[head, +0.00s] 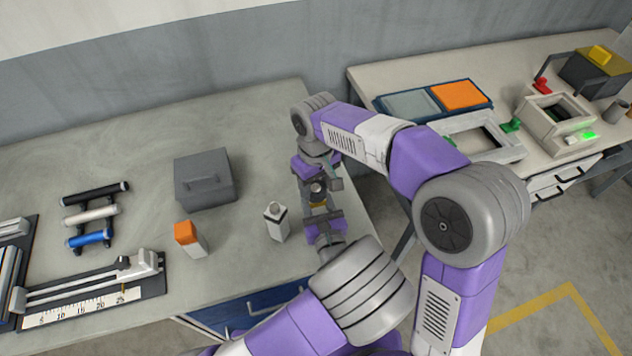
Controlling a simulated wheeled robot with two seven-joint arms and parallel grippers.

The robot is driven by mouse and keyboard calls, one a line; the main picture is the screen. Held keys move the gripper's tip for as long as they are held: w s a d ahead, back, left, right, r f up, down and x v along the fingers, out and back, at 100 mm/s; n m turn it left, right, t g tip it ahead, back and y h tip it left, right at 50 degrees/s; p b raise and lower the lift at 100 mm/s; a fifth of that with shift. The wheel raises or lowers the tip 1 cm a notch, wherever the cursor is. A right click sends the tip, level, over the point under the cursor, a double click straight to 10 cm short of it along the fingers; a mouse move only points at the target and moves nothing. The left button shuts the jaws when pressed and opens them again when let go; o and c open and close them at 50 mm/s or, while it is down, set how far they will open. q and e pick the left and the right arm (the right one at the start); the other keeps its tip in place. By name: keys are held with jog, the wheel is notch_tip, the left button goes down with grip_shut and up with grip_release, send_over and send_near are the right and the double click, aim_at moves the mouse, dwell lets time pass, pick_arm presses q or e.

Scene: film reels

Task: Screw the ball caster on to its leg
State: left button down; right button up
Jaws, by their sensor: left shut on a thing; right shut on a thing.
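My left gripper (321,216) reaches in from the bottom, above the right end of the grey workbench (130,135). It is shut on a small part that its fingers mostly hide. My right gripper (317,188), its arm bending over from the right, is just above it in the picture and is also shut on a small part. A small dark round shape and a gold-coloured band (318,204) show between the two grippers. I cannot tell which is the ball caster and which is the leg, or whether the two parts touch.
A second table (395,78) stands at right with trays and a machine.

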jog(key=m, duration=0.5)
jog(key=o, duration=1.1)
jog(key=shift+c, duration=0.2)
jog(key=shift+r, duration=2.25)
